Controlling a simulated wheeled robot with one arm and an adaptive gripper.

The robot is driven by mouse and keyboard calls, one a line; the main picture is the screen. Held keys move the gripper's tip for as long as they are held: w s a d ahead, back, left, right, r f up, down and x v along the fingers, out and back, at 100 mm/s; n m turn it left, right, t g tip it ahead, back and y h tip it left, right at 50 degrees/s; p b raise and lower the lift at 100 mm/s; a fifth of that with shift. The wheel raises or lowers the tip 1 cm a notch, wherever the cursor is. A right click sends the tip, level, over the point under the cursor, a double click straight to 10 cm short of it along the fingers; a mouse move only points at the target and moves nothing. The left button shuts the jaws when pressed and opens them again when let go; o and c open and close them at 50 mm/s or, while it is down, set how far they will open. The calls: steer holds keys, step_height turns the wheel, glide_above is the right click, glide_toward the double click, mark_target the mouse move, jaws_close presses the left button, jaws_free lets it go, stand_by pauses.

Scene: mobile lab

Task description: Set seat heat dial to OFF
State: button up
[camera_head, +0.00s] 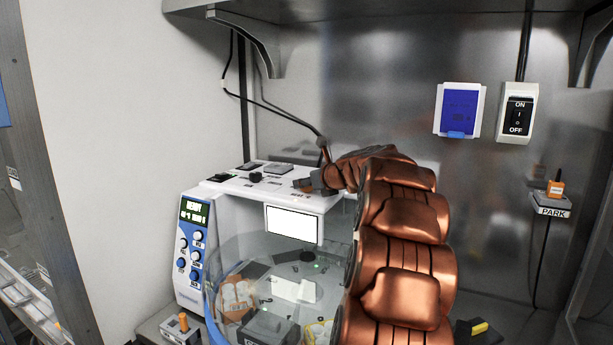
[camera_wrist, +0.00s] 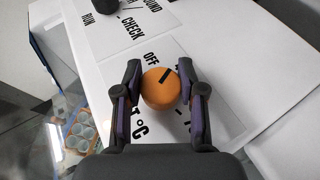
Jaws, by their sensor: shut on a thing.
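The orange seat heat dial (camera_wrist: 157,96) sits on a white labelled plate (camera_wrist: 130,28) on top of the machine. A short black mark on it slants toward the upper right. The word OFF (camera_wrist: 152,60) is printed just above it, and partly covered lettering with °C is below. My gripper (camera_wrist: 163,91) is shut on the dial, one finger on each side. In the head view my copper arm reaches over the white machine (camera_head: 240,195), and my gripper (camera_head: 308,186) is at its top, hiding the dial.
A dark knob (camera_wrist: 103,10) stands on the plate near CHECK and RUN. A clear bowl (camera_head: 225,285) with several items is below. A blue front panel (camera_head: 188,275) carries knobs. An ON/OFF wall switch (camera_head: 518,114) and a blue wall panel (camera_head: 458,110) are at right.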

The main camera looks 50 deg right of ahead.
steer(key=shift+r+n+y+p, duration=0.35)
steer(key=shift+n+y+p, duration=0.6)
steer(key=shift+p, duration=2.25)
steer(key=shift+y+p, duration=0.25)
steer(key=shift+p, duration=0.1)
steer(key=shift+f+n+y+p, duration=0.15)
steer(key=shift+n+y+p, duration=0.55)
steer(key=shift+p, duration=0.3)
steer(key=shift+d, duration=0.1)
steer(key=shift+f+n+g+y+p, duration=0.2)
steer(key=shift+n+g+y+p, duration=0.2)
steer(key=shift+n+y+p, duration=1.3)
steer(key=shift+n+y, duration=0.35)
steer(key=shift+y, duration=0.25)
steer(key=shift+g, duration=0.3)
steer(key=shift+n+g+y, duration=0.3)
steer(key=shift+n+y, duration=0.3)
steer(key=shift+y, duration=0.1)
steer(key=shift+n+y, duration=0.5)
